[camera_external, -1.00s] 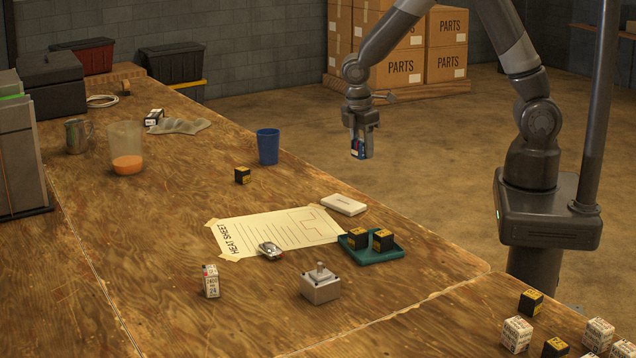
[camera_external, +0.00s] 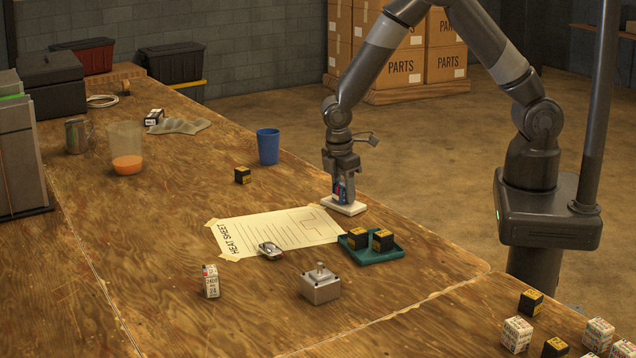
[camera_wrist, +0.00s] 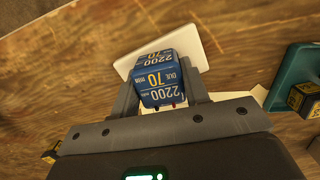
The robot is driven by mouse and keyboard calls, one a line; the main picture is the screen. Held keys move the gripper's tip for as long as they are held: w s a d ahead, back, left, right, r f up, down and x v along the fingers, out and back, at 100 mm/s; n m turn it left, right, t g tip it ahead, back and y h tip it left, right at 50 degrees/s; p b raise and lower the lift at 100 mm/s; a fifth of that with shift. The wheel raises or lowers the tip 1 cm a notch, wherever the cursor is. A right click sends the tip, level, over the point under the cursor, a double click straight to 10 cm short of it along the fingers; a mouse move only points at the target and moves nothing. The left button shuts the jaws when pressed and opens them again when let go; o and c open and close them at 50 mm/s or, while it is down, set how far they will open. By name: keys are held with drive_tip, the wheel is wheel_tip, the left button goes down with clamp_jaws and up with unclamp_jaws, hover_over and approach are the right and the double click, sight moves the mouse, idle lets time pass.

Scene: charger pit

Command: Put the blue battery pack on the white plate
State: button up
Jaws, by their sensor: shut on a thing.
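The blue battery pack (camera_external: 340,190) is between the fingers of my gripper (camera_external: 341,186), which is shut on it. In the wrist view the pack (camera_wrist: 158,80) shows "2200" and "70" lettering between the two fingers of my gripper (camera_wrist: 160,88). The white plate (camera_external: 345,208) lies flat near the table's edge, just beyond the paper sheet. The pack is directly over the plate, at or very near its surface; I cannot tell whether they touch. In the wrist view the plate (camera_wrist: 194,46) shows behind the pack.
A teal tray (camera_external: 372,257) with two black-and-yellow blocks stands close in front of the plate. A taped paper sheet (camera_external: 270,232) with a silver object (camera_external: 270,250) lies to the left. A blue cup (camera_external: 268,146) and a small black block (camera_external: 242,175) stand farther back.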

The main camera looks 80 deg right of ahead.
sight(339, 185)
drive_tip(key=o, duration=1.1)
drive_tip(key=shift+f, duration=0.15)
drive_tip(key=shift+o, duration=0.2)
drive_tip(key=r, duration=0.7)
drive_tip(key=w+a+r, duration=0.1)
drive_tip(key=r, duration=0.3)
drive_tip(key=s+d+r+m+t, duration=0.1)
drive_tip(key=s+d+r+m, duration=0.15)
drive_tip(key=s+r, duration=0.4)
drive_tip(key=s+d+r+m+t, duration=0.1)
drive_tip(key=s+d+r+t, duration=0.15)
drive_tip(key=r, duration=0.75)
drive_tip(key=s+d+r+m+t, duration=0.1)
drive_tip(key=s+d+r+m, duration=0.1)
drive_tip(key=s, duration=0.6)
drive_tip(key=s+d+r+m+t+y, duration=0.1)
drive_tip(key=s+d+r+m+t, duration=0.1)
drive_tip(key=s, duration=0.7)
drive_tip(key=shift+d+r+m, duration=0.2)
drive_tip(key=shift+r+m, duration=0.45)
drive_tip(key=shift+r, duration=0.1)
